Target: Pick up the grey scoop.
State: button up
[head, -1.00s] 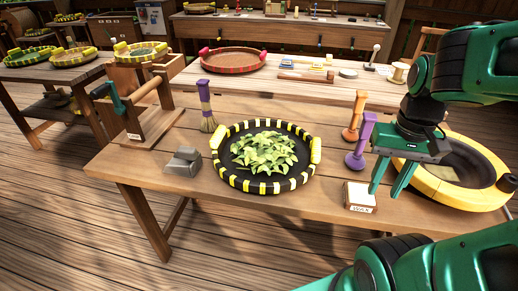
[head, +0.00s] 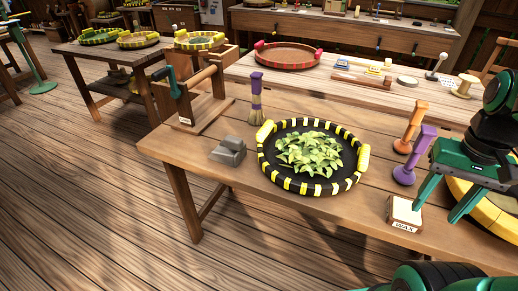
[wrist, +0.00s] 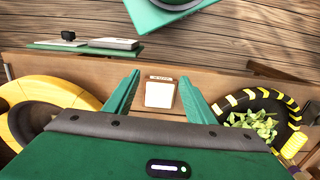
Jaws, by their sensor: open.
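The grey scoop (head: 228,151), a small blocky grey piece, lies on the wooden table (head: 240,185) left of the black-and-yellow pan (head: 265,170) of green leaves. My gripper (head: 437,205) is open and empty at the right, its fingers pointing down by the white wax box (head: 404,213), far from the scoop. In the wrist view my open fingers (wrist: 159,85) frame the wax box (wrist: 159,95), with the leaf pan (wrist: 284,104) to the right.
A brush with a purple handle (head: 256,97) stands behind the scoop, near a wooden stand (head: 195,105). Purple (head: 414,155) and orange (head: 412,125) upright tools stand between the pan and my gripper. A yellow-rimmed pan (head: 485,207) is at the right. Table in front of the scoop is clear.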

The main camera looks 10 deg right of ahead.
aim_at(227, 147)
jog(key=z, duration=0.05)
jog(key=k, duration=0.65)
jog(key=u, duration=0.45)
jog(key=i, duration=1.15)
jog(key=u, duration=0.5)
